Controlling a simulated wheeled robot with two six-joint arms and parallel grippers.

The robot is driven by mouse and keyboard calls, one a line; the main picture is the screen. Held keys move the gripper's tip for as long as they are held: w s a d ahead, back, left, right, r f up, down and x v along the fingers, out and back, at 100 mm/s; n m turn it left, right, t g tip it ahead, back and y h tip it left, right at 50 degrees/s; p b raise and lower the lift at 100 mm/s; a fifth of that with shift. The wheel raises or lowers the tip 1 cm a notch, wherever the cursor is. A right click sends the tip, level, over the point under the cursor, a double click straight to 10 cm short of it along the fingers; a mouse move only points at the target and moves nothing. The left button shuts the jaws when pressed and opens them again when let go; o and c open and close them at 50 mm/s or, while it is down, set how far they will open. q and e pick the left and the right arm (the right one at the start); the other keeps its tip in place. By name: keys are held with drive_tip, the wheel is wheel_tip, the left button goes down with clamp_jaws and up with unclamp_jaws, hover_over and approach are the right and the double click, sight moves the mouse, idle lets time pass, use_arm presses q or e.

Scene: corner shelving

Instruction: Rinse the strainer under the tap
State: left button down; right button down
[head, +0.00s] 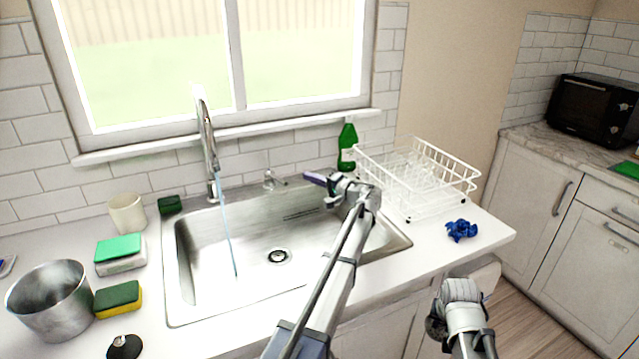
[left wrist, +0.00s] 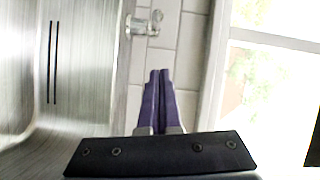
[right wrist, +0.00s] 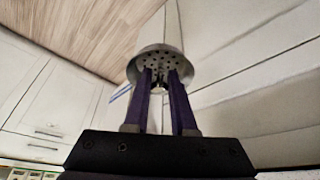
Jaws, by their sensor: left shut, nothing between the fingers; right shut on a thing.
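The tall tap (head: 207,140) stands behind the left part of the steel sink (head: 180,262), and a thin blue stream of water (head: 228,235) falls from it into the basin. The small metal strainer (right wrist: 148,62) with holes shows in the right wrist view, between the purple fingers of my right gripper (right wrist: 161,78), which is shut on it. That gripper is low in front of the counter, right of the sink. My left gripper (head: 315,179) is shut and empty over the sink's back right, near the tap lever (head: 272,180). The lever also shows in the left wrist view (left wrist: 145,23).
A white dish rack (head: 420,205) and green bottle (head: 347,148) stand right of the sink, with a crumpled blue cloth (head: 461,230) in front. A steel pot (head: 50,295), sponges (head: 118,298) and a cup (head: 127,213) are on the left counter. The basin is clear around its drain (head: 278,257).

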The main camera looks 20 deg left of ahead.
sight(287, 184)
use_arm(q)
drive_tip(key=s+a, duration=0.2)
drive_tip(key=a, duration=0.1)
drive_tip(key=a+f+b, duration=0.1)
drive_tip(key=a, duration=0.1)
drive_tip(key=shift+s, duration=0.4)
drive_tip(key=shift+s+a, duration=0.2)
drive_tip(key=shift+s, duration=0.45)
drive_tip(key=shift+s+a, duration=0.2)
drive_tip(key=shift+s, duration=0.45)
drive_tip(key=shift+w, duration=0.1)
